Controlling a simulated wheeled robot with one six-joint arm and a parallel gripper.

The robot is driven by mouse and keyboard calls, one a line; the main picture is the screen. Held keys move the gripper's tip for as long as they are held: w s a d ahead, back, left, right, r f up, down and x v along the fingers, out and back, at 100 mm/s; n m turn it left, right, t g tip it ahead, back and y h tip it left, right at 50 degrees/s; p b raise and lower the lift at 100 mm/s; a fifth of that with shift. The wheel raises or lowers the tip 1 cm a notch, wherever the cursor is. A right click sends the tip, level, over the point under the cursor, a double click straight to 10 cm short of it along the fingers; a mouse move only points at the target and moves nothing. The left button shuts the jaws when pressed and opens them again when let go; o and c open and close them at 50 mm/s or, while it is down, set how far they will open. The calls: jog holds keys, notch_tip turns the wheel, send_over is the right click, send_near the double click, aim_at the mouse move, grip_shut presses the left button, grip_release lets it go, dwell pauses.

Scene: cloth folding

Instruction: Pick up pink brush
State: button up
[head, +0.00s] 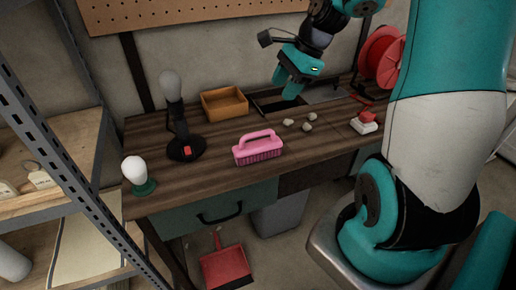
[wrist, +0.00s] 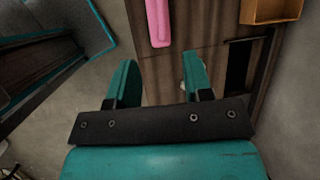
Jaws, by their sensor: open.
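A pink brush (head: 258,149) with a looped handle on top and bristles below stands upright on the wooden workbench (head: 210,183), near its front edge. Part of the pink brush (wrist: 158,22) also shows at the top of the wrist view, ahead of the fingers and cut off by the frame. My gripper (head: 286,88) is above the back of the bench, to the right of and behind the brush, apart from it. In the wrist view my gripper (wrist: 160,75) has its two teal fingers spread with nothing between them.
A black lamp (head: 180,125) with a bulb, an orange-brown tray (head: 225,103), several pale stones (head: 307,126) and a red-and-white item (head: 364,122) share the bench. A white bulb on a green base (head: 137,174) stands at the left. The bench front beside the brush is clear.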

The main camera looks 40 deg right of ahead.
send_near(259, 134)
jog(key=shift+m, duration=0.3)
jog(key=x, duration=0.5)
jog(key=shift+w+f, duration=0.15)
jog(key=shift+w, duration=0.2)
jog(key=p+x, duration=0.1)
jog(key=x, duration=0.4)
jog(key=shift+s+d+f, duration=0.1)
jog(key=shift+d+f, duration=0.05)
jog(key=shift+f, duration=0.05)
grip_shut()
